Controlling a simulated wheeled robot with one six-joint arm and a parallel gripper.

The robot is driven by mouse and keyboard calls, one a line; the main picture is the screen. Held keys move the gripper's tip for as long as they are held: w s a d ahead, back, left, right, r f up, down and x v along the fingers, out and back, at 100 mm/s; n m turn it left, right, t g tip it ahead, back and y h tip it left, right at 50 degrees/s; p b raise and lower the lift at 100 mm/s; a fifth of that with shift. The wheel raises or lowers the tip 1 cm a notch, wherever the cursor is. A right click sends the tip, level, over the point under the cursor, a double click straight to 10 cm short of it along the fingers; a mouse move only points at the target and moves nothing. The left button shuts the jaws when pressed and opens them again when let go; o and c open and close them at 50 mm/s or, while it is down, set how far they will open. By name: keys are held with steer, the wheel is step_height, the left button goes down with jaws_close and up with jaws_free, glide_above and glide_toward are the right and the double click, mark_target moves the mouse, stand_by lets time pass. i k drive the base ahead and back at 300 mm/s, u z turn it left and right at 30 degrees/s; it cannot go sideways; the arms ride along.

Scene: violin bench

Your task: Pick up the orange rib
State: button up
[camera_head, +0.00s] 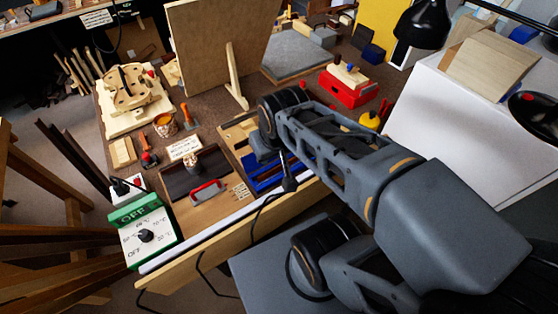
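I cannot make out an orange rib for certain; part of the bench is hidden behind my arm. An upright orange-handled tool (187,115) stands on the bench left of centre, and a small orange piece (162,120) shows by a cup, but neither is clearly a rib. My gripper (268,150) is over the front of the bench, near a blue tray (262,176). Its fingers are dark and small here, so I cannot tell whether they are open or holding anything.
The bench (216,127) also carries a violin mould (131,88), an upright board (212,45), a red box (346,88) and a dark tray with a red-handled tool (206,191). A green-and-white dial box (143,232) is at the front left. A black lamp (422,24) hangs upper right.

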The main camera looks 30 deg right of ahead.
mark_target(266, 176)
steer(key=z, duration=0.8)
steer(key=k, duration=0.8)
steer(key=u, duration=0.8)
steer(key=i, duration=0.5)
